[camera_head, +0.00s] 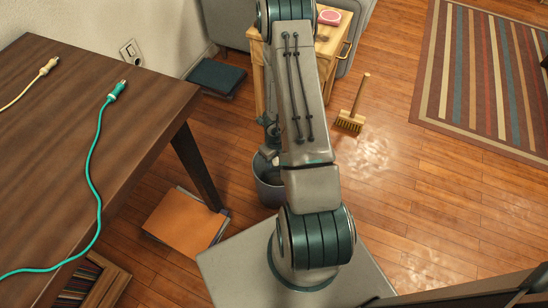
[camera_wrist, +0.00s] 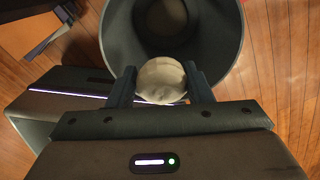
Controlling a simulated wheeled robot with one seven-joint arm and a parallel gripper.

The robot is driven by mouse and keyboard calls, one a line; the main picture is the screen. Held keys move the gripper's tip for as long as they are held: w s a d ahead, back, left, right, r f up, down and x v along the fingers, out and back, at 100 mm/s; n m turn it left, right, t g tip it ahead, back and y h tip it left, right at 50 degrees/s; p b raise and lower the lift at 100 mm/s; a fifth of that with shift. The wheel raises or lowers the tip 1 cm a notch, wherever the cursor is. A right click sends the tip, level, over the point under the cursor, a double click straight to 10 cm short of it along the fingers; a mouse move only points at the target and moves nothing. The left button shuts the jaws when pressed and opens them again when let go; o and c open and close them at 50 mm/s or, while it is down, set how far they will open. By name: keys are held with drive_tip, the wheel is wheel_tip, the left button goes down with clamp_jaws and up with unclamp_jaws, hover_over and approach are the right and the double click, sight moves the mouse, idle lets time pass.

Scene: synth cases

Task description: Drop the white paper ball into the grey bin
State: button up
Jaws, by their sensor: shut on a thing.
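The white paper ball (camera_wrist: 161,80) is between the two fingers of my gripper (camera_wrist: 162,86) in the wrist view. My gripper is shut on it. The grey bin (camera_wrist: 226,50) is just beyond the ball in the wrist view, its round mouth open towards the camera. The ball overlaps the near part of the bin's rim in the picture; the exact height between them cannot be told. In the head view the bin (camera_head: 268,190) stands on the floor, partly hidden behind my arm. The head view does not clearly show my gripper's fingers.
A dark wooden table (camera_head: 60,130) with a green cable (camera_head: 93,165) and a yellow cable (camera_head: 30,83) stands at the left. An orange folder (camera_head: 184,222) lies on the floor left of the bin. A brush (camera_head: 351,118) stands right of my arm.

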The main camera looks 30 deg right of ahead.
wheel_tip(320, 180, down, 5)
drive_tip(key=b, duration=0.5)
drive_tip(key=shift+f, duration=0.2)
drive_tip(key=o, duration=1)
drive_tip(key=shift+r, duration=0.15)
wheel_tip(320, 180, up, 14)
drive_tip(key=p, duration=1.2)
drive_tip(key=shift+f+p, duration=0.2)
drive_tip(key=shift+p, duration=0.2)
